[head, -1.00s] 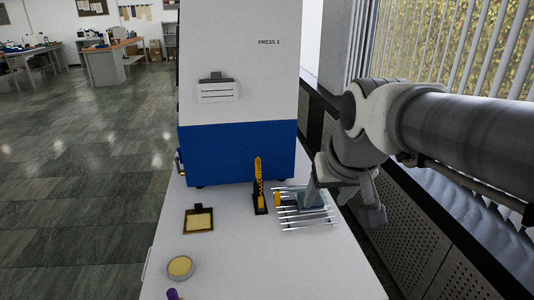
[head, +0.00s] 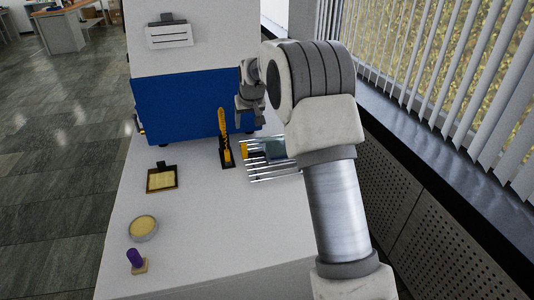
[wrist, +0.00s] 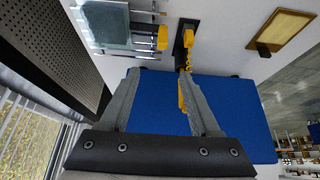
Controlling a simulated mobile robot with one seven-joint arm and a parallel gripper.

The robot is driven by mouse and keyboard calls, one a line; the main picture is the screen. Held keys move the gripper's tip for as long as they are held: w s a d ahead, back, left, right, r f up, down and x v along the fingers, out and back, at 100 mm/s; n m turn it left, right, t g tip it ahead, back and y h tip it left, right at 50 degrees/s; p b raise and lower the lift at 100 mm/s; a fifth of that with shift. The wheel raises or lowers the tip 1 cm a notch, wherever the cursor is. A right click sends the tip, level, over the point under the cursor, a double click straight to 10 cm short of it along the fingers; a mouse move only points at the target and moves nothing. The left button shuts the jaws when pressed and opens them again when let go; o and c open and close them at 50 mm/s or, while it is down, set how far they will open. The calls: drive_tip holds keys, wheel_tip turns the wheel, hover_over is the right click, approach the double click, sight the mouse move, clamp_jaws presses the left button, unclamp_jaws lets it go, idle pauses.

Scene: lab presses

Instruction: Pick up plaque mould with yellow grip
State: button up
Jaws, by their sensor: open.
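A blue-grey plate-like mould (wrist: 106,25) with a yellow grip (wrist: 162,38) lies on a rack of silver bars (wrist: 145,12) in the wrist view. In the head view the mould (head: 274,148) is partly hidden behind my arm, with its yellow grip (head: 246,150) facing left. My gripper (head: 250,120) is open and empty, above the table near the press. Its spread fingers (wrist: 160,75) show in the wrist view.
A yellow-and-black upright tool (head: 225,135) in a black stand is close left of the rack. The press with a blue base (head: 178,108) stands behind. A round cream-filled dish (head: 143,228) and a purple-handled stamp (head: 135,258) are front left. The window blinds (head: 430,70) are right.

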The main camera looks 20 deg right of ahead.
sight(244, 149)
drive_tip(key=x, duration=1.4)
drive_tip(key=shift+w+f+b, duration=0.1)
drive_tip(key=shift+b, duration=0.25)
drive_tip(key=x, duration=0.3)
drive_tip(key=shift+a+f, duration=0.2)
drive_tip(key=shift+f, duration=0.3)
drive_tip(key=shift+w+f, duration=0.3)
drive_tip(key=shift+f, duration=0.3)
clamp_jaws()
drive_tip(key=shift+r, duration=0.15)
